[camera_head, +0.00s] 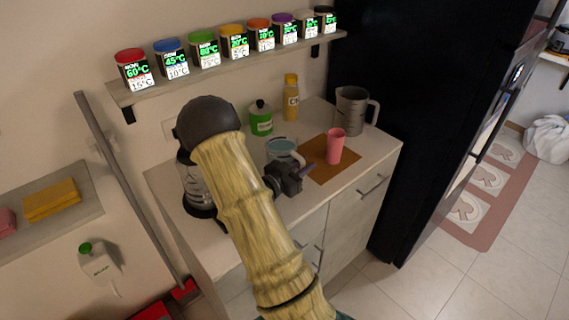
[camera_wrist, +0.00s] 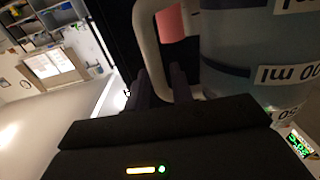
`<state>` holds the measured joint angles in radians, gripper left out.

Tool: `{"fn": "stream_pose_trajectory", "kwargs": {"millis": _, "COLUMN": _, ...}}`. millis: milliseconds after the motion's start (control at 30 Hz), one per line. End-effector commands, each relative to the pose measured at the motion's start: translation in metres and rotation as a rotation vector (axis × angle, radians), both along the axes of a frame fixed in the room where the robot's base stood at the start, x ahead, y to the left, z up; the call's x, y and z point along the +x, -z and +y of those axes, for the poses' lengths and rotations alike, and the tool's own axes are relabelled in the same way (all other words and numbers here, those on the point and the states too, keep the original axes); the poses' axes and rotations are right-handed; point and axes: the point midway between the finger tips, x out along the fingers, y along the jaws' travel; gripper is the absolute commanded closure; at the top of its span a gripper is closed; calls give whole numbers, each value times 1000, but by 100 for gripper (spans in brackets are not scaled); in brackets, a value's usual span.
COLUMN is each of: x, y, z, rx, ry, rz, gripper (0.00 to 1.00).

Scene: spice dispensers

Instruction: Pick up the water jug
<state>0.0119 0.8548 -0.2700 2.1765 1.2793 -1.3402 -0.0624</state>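The water jug (camera_head: 283,147) is a clear measuring jug with a bluish tint, standing on the counter behind my gripper (camera_head: 289,178). In the wrist view the water jug (camera_wrist: 240,55) fills the upper right, with dark bands and white volume labels. Its pale handle curves down between the fingers of my gripper (camera_wrist: 166,82). The fingers are close together, with the handle in the narrow gap, and look shut on it. The contact is dark and partly hidden. My arm covers part of the counter in the head view.
A pink cup (camera_head: 335,146) stands on a brown mat (camera_head: 318,172), right of the jug. A grey jug (camera_head: 352,108), a yellow bottle (camera_head: 291,97) and a green bottle (camera_head: 261,119) stand behind. A coffee maker (camera_head: 194,187) is left. A shelf (camera_head: 205,76) holds several spice dispensers.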

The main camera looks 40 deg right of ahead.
Motion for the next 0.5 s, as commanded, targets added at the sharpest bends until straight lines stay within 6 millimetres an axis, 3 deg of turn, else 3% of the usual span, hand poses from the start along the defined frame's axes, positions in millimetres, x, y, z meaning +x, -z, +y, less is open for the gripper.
{"fn": "stream_pose_trajectory", "kwargs": {"millis": 33, "x": 0, "y": 0, "z": 0, "rx": 0, "ry": 0, "rz": 0, "gripper": 87}}
{"fn": "stream_pose_trajectory", "kwargs": {"millis": 100, "x": 0, "y": 0, "z": 0, "rx": 0, "ry": 0, "rz": 0, "gripper": 100}}
{"fn": "stream_pose_trajectory", "kwargs": {"millis": 500, "x": 0, "y": 0, "z": 0, "rx": 0, "ry": 0, "rz": 0, "gripper": 100}}
